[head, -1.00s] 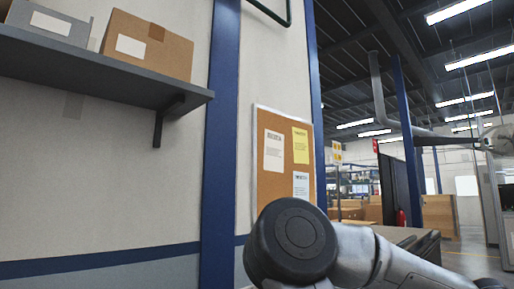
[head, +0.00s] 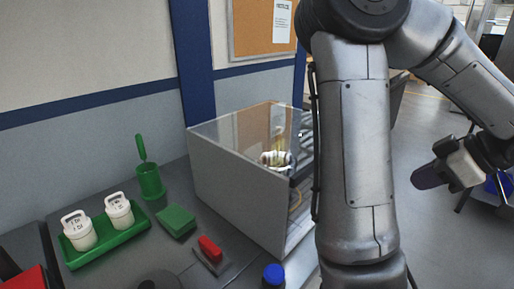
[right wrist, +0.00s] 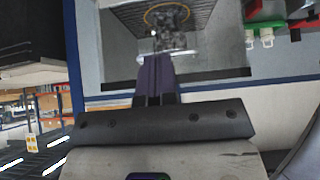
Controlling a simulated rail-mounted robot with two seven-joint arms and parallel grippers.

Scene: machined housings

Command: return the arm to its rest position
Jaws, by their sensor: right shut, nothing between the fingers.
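My right arm (head: 355,150) fills the middle and right of the head view, with its elbow at the top and its forearm reaching down to the right. My right gripper (head: 422,178) hangs at the far right, out over the floor and clear of the bench. It is shut and holds nothing. Its dark purple fingers (right wrist: 154,78) lie together in the right wrist view, with no object between them. My left gripper is in neither view.
A clear-topped enclosure (head: 235,185) stands on the bench beside my right arm. To its left are a green tray (head: 108,240) with two white containers, a green cup (head: 150,180), a green block (head: 176,221) and a red-handled tool (head: 210,250). A blue cap (head: 273,274) is near the front.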

